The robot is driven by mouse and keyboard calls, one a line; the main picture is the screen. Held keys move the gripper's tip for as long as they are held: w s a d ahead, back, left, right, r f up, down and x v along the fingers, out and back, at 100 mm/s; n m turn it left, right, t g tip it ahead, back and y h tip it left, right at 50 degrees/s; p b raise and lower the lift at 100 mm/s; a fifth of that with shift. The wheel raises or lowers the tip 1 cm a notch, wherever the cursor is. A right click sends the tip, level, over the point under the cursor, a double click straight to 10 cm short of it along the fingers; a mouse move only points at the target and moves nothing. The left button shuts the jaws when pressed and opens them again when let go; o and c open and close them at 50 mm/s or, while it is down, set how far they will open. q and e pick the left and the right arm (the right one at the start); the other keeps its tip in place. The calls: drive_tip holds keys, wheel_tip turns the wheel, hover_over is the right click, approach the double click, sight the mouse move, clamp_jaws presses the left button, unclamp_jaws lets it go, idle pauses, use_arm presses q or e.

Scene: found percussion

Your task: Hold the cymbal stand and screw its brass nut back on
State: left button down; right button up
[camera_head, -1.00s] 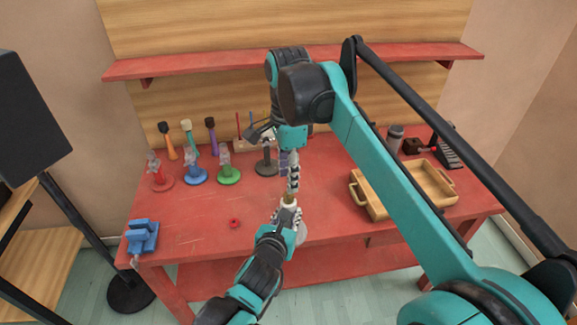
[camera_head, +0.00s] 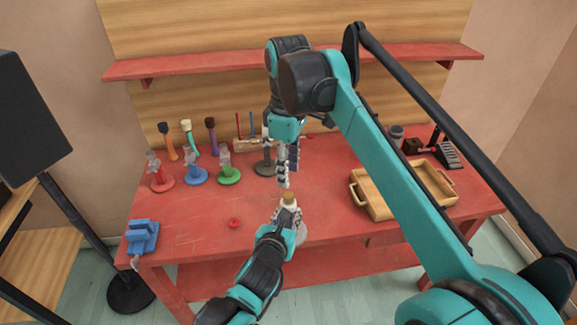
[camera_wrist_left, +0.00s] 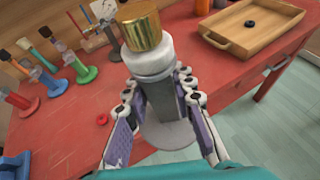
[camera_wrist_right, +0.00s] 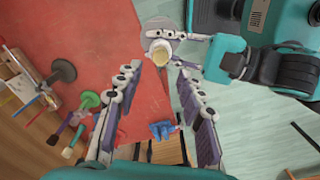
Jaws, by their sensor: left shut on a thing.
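The cymbal stand (camera_wrist_left: 158,95) is a grey upright post with a white collar and a round grey base near the table's front edge; its base also shows in the head view (camera_head: 302,236). The brass nut (camera_wrist_left: 142,30) sits on top of the white collar; how far it is threaded I cannot tell. It also shows in the right wrist view (camera_wrist_right: 160,51). My left gripper (camera_head: 288,213) is shut on the stand's post below the collar. My right gripper (camera_wrist_right: 156,72) is open and empty, its fingers apart from the nut; in the head view it is just behind the nut.
A red ring (camera_head: 234,223) and a blue block-like object (camera_head: 142,237) lie to the left on the red table (camera_head: 200,255). Red, blue and green stands and several mallets are at the back left. A wooden tray (camera_head: 372,206) is at the right.

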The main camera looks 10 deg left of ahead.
sight(289, 194)
drive_tip(key=n, duration=0.6)
drive_tip(key=shift+r, duration=0.2)
drive_tip(key=shift+f, duration=4.05)
